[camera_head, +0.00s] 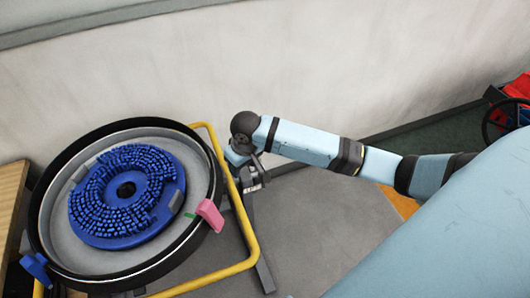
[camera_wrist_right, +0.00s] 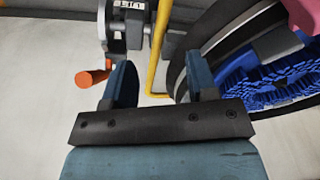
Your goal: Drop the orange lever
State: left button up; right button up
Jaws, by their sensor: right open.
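The orange lever (camera_wrist_right: 92,78) shows in the right wrist view at the left, a short bright orange handle below a grey metal mechanism (camera_wrist_right: 118,40). I cannot make it out in the head view. My right gripper (camera_head: 236,157) is beside the tank's yellow frame; in its wrist view its blue fingers (camera_wrist_right: 159,70) are apart with nothing held between them. The lever is just outside the left finger, apart from it. My left gripper is not in view.
A round tank (camera_head: 208,161) with a blue bristle brush (camera_head: 90,212) stands at the left, with a pink clip (camera_head: 210,214) on its rim. A yellow tube frame (camera_head: 243,226) runs beside it. A pale wall (camera_head: 330,60) is behind; grey floor (camera_head: 310,225) is clear at the right.

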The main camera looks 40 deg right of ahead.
jog(key=w+d+r+m+g+h, duration=0.2)
jog(key=w+d+r+m, duration=0.1)
jog(key=w+d+r, duration=0.5)
jog(key=d+f, duration=0.1)
jog(key=f, duration=0.4)
jog(key=s+d+f, duration=0.1)
jog(key=f, duration=0.4)
jog(key=s+d+f, duration=0.1)
jog(key=f, duration=0.4)
jog(key=shift+s+d, duration=0.2)
jog(key=shift+d, duration=0.05)
jog(key=shift+r, duration=0.1)
grip_shut()
